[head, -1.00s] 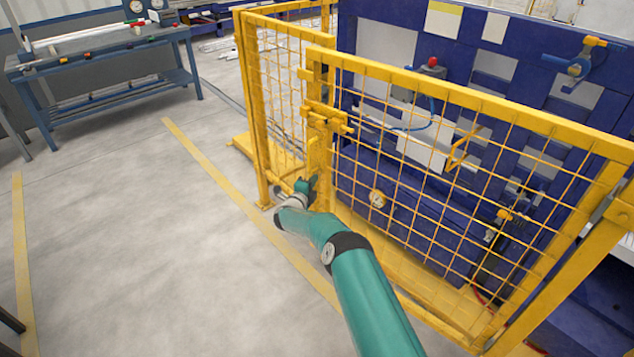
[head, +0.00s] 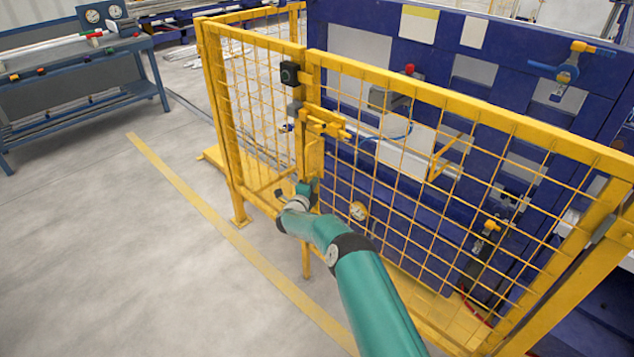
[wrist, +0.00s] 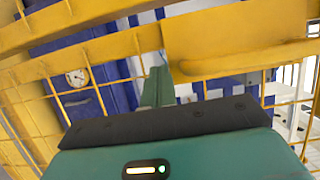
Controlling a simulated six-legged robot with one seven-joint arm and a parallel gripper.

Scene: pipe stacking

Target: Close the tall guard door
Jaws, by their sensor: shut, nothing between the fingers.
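The tall guard door (head: 430,88) is a yellow frame with wire mesh, on the right in the head view. Its free left edge, with a yellow latch (head: 325,122), stands close beside the post of the fixed mesh panel (head: 245,95). I cannot tell whether a gap remains there. My gripper (head: 309,188) is low at the door's free edge, partly hidden by my own wrist. In the wrist view its fingers (wrist: 157,86) are together and empty, against or very near yellow bars (wrist: 240,45); contact is unclear.
A blue machine (head: 470,70) stands behind the mesh, with a gauge (head: 358,211) low on it. A blue workbench (head: 75,60) is at the upper left. The grey floor (head: 110,260) left of the guard is clear, with a yellow line (head: 190,205).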

